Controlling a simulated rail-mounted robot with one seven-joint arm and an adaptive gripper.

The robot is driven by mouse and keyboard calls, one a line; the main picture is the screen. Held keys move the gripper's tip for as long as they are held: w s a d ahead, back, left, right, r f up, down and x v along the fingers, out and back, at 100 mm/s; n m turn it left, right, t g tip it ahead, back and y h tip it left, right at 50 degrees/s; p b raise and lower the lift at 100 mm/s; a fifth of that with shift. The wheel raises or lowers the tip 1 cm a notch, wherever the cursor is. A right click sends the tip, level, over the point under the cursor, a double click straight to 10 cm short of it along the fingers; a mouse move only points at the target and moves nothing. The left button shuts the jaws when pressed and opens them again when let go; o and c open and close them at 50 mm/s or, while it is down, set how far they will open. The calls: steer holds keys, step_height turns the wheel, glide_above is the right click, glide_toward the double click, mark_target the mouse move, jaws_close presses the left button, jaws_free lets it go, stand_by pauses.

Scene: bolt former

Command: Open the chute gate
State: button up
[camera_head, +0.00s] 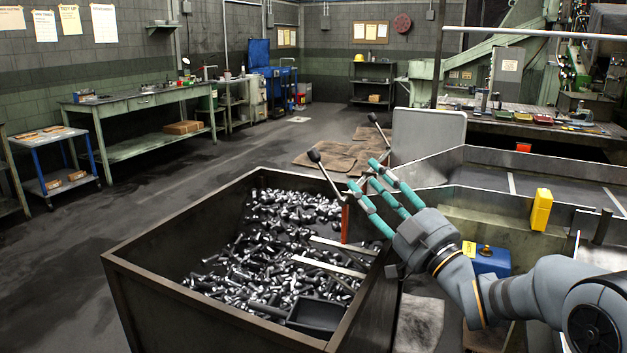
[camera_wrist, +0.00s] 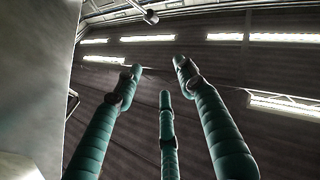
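A pale grey upright panel (camera_head: 428,138) stands at the head of the metal chute (camera_head: 470,160); I cannot tell for sure whether it is the chute gate. A lever with a black knob (camera_head: 315,156) leans up and left over the bolt bin, near a red post (camera_head: 345,222). A second black-knobbed lever (camera_head: 373,118) rises left of the panel. My gripper (camera_head: 366,175) has three teal fingers, spread and empty, pointing up and left between the two levers. In the wrist view the fingers (camera_wrist: 160,78) point upward, with a ball-ended rod (camera_wrist: 150,16) beyond them.
A dark bin (camera_head: 150,277) full of bolts stands below and left of my gripper, with a small black tray (camera_head: 317,316) in it. A yellow bottle (camera_head: 541,210) and a blue box (camera_head: 491,261) are near my arm.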

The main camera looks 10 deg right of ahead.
steer(key=p, duration=0.5)
glide_toward(317, 157)
steer(key=shift+y, duration=0.3)
steer(key=x, duration=1)
steer(key=shift+w, duration=0.25)
steer(key=shift+w+a+r+p, duration=0.2)
steer(key=shift+w+p, duration=0.15)
steer(key=shift+w, duration=0.2)
steer(key=shift+c, duration=0.7)
steer(key=shift+f, duration=0.1)
steer(key=c, duration=0.5)
steer(key=shift+c, duration=1.3)
steer(key=shift+a, duration=0.1)
jaws_close()
